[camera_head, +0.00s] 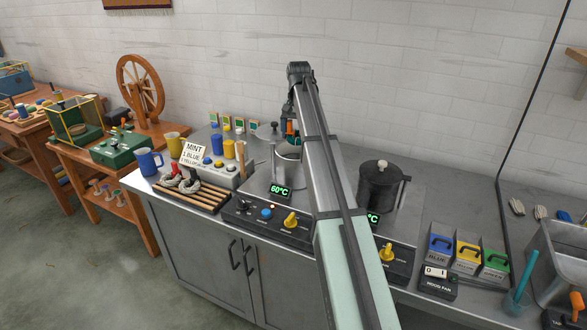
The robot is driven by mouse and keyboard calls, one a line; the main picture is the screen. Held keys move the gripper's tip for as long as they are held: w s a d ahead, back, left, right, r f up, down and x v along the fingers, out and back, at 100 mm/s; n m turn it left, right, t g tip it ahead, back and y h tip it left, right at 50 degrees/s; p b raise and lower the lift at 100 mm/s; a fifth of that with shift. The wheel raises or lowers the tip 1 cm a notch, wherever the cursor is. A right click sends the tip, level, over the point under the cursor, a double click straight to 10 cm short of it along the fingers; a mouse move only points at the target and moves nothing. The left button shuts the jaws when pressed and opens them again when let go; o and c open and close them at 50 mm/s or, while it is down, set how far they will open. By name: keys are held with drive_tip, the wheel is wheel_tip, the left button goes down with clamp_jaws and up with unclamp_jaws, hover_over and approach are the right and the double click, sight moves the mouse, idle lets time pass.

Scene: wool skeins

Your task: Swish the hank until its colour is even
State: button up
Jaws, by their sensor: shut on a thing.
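My gripper (291,122) is above the silver pot (289,171) on the left burner, mostly hidden behind my own arm. It is shut on a small orange-topped thing (291,129), seemingly a handle; its lower part is hard to make out. The display by this pot (280,191) reads 60°C. I cannot make out a hank in the pot or its colour, as the pot's wall and my arm hide the inside. Pale and dark skeins (181,181) with red parts lie at the wooden slatted rack (192,196) on the left.
A lidded dark pot (382,187) stands right of my arm. A sign (194,153) reading MINT, blue and yellow cups and a knob panel stand left. Blue, yellow and green boxes (467,254) and a sink (556,262) are at the right. My arm crosses the counter's middle.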

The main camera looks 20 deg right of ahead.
drive_tip(key=shift+r, duration=0.1)
idle(0.3)
drive_tip(key=shift+r, duration=1.45)
